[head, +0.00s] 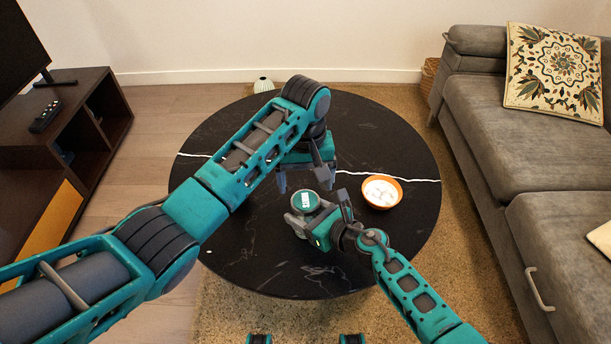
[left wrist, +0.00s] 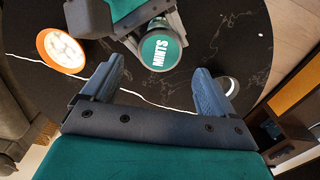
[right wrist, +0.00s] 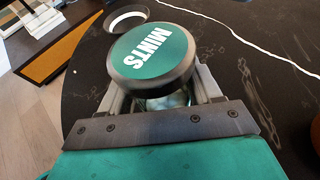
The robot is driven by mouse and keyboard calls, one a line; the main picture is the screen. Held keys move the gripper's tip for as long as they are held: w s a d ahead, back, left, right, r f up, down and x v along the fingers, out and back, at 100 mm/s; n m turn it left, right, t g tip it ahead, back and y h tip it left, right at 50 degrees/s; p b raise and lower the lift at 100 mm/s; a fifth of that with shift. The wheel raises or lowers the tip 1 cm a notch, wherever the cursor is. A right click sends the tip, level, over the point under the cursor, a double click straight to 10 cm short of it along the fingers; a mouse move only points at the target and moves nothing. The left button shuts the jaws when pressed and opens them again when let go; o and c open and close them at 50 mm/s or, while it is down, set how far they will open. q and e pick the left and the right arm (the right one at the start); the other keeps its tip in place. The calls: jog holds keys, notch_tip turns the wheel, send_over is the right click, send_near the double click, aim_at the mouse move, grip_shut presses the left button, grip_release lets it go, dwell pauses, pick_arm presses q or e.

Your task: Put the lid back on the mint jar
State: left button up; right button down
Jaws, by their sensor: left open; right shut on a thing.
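The mint jar's lid (head: 306,201), green-topped with a dark rim and the word MINTS, sits over the jar's mouth. It also shows in the left wrist view (left wrist: 161,49). In the right wrist view the glass of the mint jar (right wrist: 168,102) shows under the lid, between the fingers. My right gripper (head: 303,222) is shut on the jar, with the lid above its fingers. I cannot tell whether the lid is fully seated. My left gripper (head: 303,178) is open and empty, just beyond the lid, its fingers apart from it.
An orange bowl (head: 367,200) with white contents stands right of the jar on the round black table (head: 400,240). A dark-rimmed round item with a pale middle (left wrist: 228,87) is on the other side, hidden in the head view. A grey sofa (head: 480,130) is at right.

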aim_at(306, 200)
pick_arm(q)
notch_tip(306, 200, up, 2)
jog(key=n, duration=0.3)
jog(key=shift+r+n, duration=0.15)
jog(key=shift+n, duration=0.15)
jog(key=shift+f, duration=4)
jog(key=shift+c, duration=0.3)
jog(key=c, duration=1)
jog(key=m, duration=0.6)
jog(key=shift+c, duration=0.2)
jog(key=o, duration=1.1)
jog(key=shift+o, duration=0.4)
